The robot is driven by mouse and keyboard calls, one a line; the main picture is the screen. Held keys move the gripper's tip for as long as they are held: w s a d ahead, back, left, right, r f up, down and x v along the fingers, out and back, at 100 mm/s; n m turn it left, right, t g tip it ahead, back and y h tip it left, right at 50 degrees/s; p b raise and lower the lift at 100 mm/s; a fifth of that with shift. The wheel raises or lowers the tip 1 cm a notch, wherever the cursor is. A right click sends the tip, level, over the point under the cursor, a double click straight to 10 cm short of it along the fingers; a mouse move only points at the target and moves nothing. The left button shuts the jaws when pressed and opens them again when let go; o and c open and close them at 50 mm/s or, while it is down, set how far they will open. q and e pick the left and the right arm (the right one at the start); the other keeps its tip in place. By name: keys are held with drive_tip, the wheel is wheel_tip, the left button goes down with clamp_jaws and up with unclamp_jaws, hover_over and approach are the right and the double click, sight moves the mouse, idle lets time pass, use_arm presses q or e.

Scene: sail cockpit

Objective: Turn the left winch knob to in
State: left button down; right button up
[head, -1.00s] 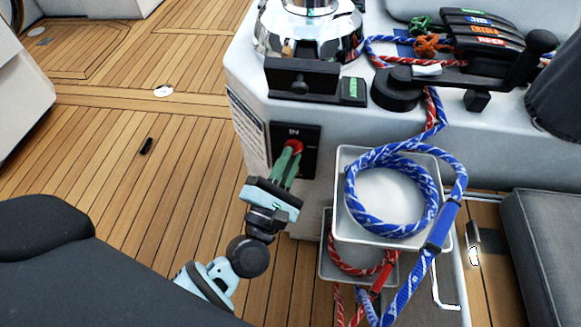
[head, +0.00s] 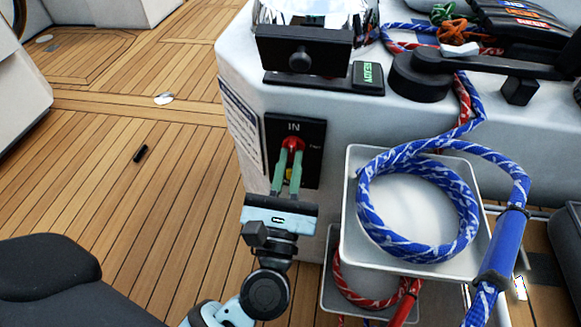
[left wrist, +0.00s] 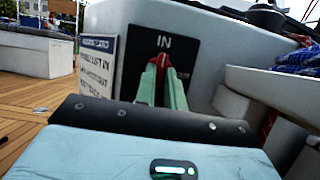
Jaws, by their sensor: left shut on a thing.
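The left winch knob (head: 293,143) is red and sits on a black panel (head: 312,132) marked IN at the top. The panel is on the side of the white cockpit console. My left gripper (head: 290,155) is shut on the knob, its green fingers on either side of it. In the left wrist view the fingers (left wrist: 163,75) reach up to the red knob (left wrist: 157,112), and they hide much of it. The panel's IN label also shows there. The knob's exact pointing direction is hard to tell. My right gripper is not in view.
A white bin with a coiled blue rope (head: 372,215) hangs right of the panel, above a lower bin with red rope (head: 362,300). A chrome winch and a black box (head: 300,50) are above. Open teak deck (head: 120,200) lies to the left. A dark cushion (head: 40,270) is at lower left.

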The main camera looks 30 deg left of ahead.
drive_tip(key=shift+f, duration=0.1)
use_arm(q)
drive_tip(key=shift+n, duration=0.3)
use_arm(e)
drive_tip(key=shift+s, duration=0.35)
use_arm(q)
drive_tip(key=c, duration=1.5)
unclamp_jaws()
